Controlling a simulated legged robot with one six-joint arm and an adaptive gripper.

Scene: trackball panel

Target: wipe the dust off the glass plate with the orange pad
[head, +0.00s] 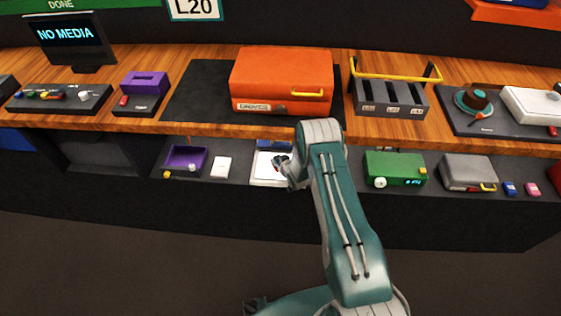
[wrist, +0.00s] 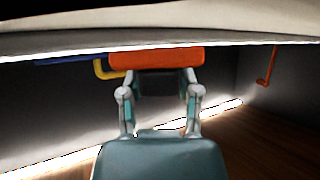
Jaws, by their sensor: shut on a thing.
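The orange pad (wrist: 156,57) is between the fingertips of my gripper (wrist: 160,85) in the wrist view, and the fingers are shut on it. In the head view my gripper (head: 284,166) is over the right part of a pale square plate (head: 264,180) on the lower shelf, which looks like the glass plate. My wrist and gripper hide part of it. A broad pale surface crosses the top of the wrist view, close to the pad; I cannot tell whether they touch. No dust can be made out.
A dark blue bar (head: 275,145) lies behind the plate. A white block (head: 221,167) and a purple tray (head: 187,158) stand to its left, a green box (head: 394,168) to its right. The wooden counter above carries an orange case (head: 281,75).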

